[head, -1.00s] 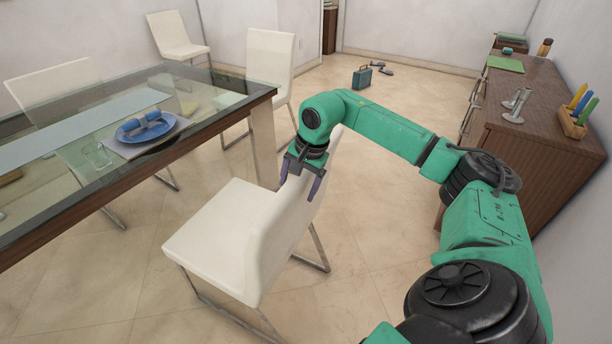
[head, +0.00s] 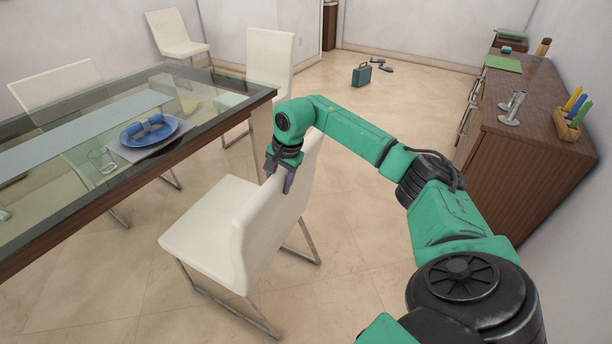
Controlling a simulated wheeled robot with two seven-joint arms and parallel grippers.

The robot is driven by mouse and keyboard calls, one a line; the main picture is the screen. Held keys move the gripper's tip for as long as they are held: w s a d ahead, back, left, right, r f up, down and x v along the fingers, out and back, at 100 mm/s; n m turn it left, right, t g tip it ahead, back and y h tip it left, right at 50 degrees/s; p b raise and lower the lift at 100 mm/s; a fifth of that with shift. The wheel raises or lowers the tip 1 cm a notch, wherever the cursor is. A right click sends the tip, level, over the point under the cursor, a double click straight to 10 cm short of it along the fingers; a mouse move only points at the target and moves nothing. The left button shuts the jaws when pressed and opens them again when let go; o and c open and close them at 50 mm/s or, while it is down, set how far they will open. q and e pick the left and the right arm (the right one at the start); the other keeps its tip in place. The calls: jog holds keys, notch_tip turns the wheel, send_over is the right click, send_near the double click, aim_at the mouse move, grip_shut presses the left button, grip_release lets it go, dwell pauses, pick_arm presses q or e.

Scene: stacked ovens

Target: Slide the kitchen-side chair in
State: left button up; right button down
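The kitchen-side chair (head: 208,228) is white with metal legs and stands in the foreground, its seat towards the glass-topped table (head: 70,200). Its backrest faces my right arm. My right gripper (head: 279,175) is at the top edge of the backrest, with its fingers on either side of that edge, and looks shut on it. The far finger is partly hidden. The seat's left corner is close to the table's near long side, with a gap of floor showing. My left gripper is not in view.
Another white chair (head: 270,62) stands at the table's far end, and one (head: 62,84) is on the opposite side. A brown cabinet (head: 530,150) lines the right. A teal case (head: 362,76) lies on the far floor. The floor between chair and cabinet is clear.

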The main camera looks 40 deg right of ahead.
jog(key=w, duration=0.1)
jog(key=w+a, duration=0.1)
jog(key=shift+w+r, duration=0.1)
jog(key=shift+w, duration=0.35)
jog(key=shift+w+a, duration=0.2)
jog(key=shift+w, duration=0.3)
jog(key=w+a+b, duration=0.2)
jog(key=w, duration=0.5)
jog(key=shift+w+a, duration=0.2)
jog(key=shift+w, duration=0.05)
